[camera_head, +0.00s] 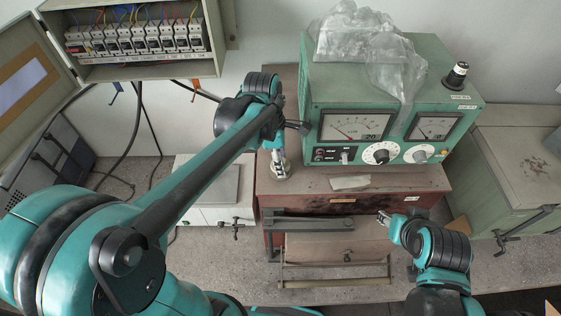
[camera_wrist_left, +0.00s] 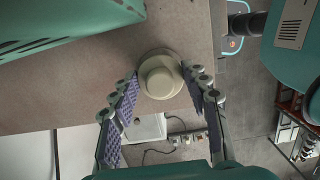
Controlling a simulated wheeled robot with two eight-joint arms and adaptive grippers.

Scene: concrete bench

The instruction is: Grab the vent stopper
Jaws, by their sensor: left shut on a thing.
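The vent stopper (camera_wrist_left: 160,76) is a round beige cap with a wider rim, seen from above in the left wrist view. It is between the two fingertips of my left gripper (camera_wrist_left: 160,82), which is shut on it. In the head view my left gripper (camera_head: 280,170) reaches down at the left part of the reddish-brown cabinet top (camera_head: 310,184); the stopper is not clearly told apart there. My right gripper (camera_head: 383,218) is at the lower right, in front of the cabinet and away from the stopper; its finger opening is unclear.
A green meter unit (camera_head: 440,85) with dials stands right of my left gripper, a crumpled clear bag (camera_head: 365,40) on top. An open breaker box (camera_head: 140,72) is on the wall at upper left. A flat pale piece (camera_head: 350,182) lies on the cabinet.

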